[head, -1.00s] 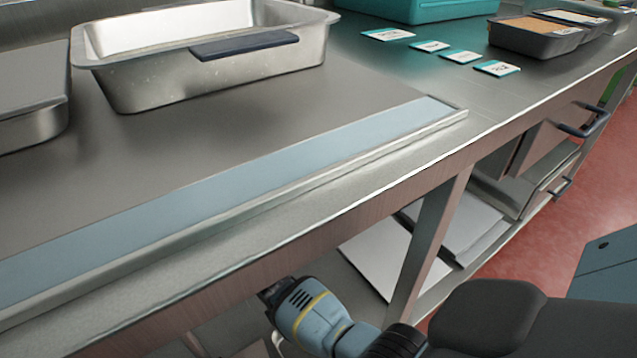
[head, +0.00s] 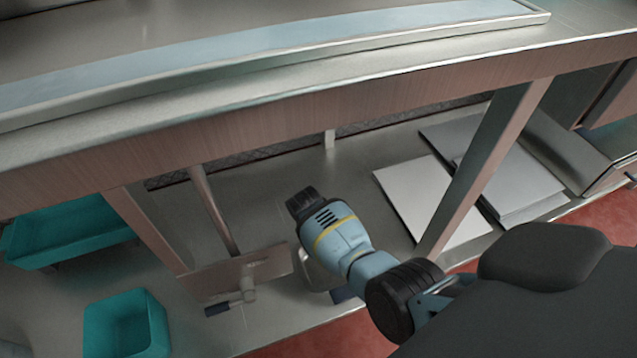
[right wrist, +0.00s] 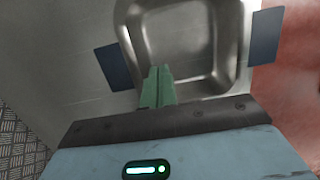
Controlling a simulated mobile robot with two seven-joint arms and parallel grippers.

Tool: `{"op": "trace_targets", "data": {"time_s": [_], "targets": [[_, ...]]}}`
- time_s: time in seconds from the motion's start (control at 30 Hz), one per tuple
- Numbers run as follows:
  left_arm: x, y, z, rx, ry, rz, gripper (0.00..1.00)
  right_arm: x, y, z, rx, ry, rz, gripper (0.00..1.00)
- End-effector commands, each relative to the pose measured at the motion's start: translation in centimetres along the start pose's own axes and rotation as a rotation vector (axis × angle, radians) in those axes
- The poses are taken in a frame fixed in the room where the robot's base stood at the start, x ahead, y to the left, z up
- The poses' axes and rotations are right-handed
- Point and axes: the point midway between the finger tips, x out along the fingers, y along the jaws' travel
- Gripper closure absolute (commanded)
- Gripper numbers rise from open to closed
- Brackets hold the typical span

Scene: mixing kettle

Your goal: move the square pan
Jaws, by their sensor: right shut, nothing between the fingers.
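In the right wrist view, a square metal pan (right wrist: 180,35) with rounded corners and two dark blue side handles, one at left and one at right, lies on a metal surface. The green fingers of my right gripper (right wrist: 159,70) are together and empty, and their tips overlap the pan's near rim. I cannot tell if they touch it. In the head view, my right arm reaches over the lower shelf and covers most of the pan; a bit of metal rim and a dark handle (head: 345,294) show beside it. My left gripper is not in view.
The counter's front edge (head: 250,105) runs above the lower shelf (head: 370,155). A table leg (head: 485,165) stands right of my arm. Flat pale trays (head: 430,197) lie on the shelf. Teal bins (head: 125,325) and a brown board with a handle (head: 235,275) are at left.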

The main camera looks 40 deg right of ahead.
Motion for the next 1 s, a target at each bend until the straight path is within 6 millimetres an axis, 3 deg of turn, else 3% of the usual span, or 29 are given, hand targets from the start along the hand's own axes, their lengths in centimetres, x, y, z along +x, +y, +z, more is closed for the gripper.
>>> {"op": "trace_targets", "data": {"time_s": [0.2, 0.5, 0.63, 1.0], "targets": [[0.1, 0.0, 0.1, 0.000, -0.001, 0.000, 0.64, 0.8, 0.0, 4.3, 0.003, -0.003, -0.001, 1.00], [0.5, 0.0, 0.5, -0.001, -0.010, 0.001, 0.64, 1.7, -0.1, 9.0, 0.001, -0.001, -0.001, 1.00], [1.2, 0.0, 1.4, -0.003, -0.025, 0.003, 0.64, 2.7, -0.1, 8.6, -0.001, 0.000, -0.003, 1.00], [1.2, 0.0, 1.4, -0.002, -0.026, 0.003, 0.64, 3.3, -0.2, 8.4, -0.001, 0.000, -0.004, 1.00]]}}
